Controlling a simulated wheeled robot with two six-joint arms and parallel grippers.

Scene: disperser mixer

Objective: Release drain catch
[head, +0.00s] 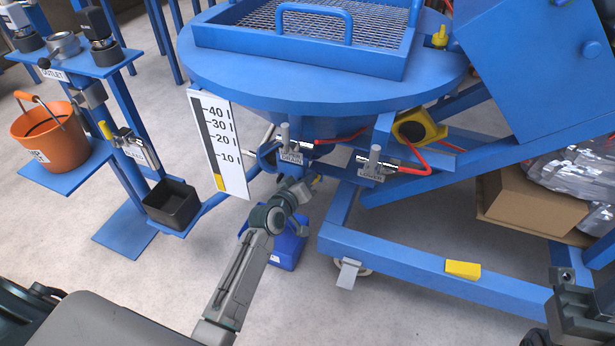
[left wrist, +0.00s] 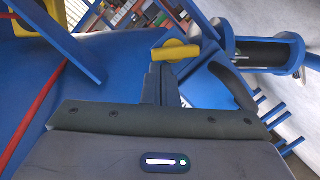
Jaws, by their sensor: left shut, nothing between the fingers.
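The yellow catch (left wrist: 175,51) shows in the left wrist view just beyond my left fingertips (left wrist: 162,72). In the head view only a small yellow part of it (head: 316,182) shows under the blue mixer vessel, below the DRAIN label (head: 291,158). My left gripper (head: 305,187) is shut with nothing between its fingers, and its tips are close to the catch. I cannot tell if they touch it. My right gripper (head: 562,278) is partly in view at the lower right, and its fingers are not clear.
A LOWER lever (head: 373,160) stands right of the drain. A blue bin (head: 288,247) is on the floor below. The level gauge (head: 218,145) hangs left, with a black box (head: 172,204) and an orange bucket (head: 50,135) beyond. The blue frame (head: 400,258) bounds the right side.

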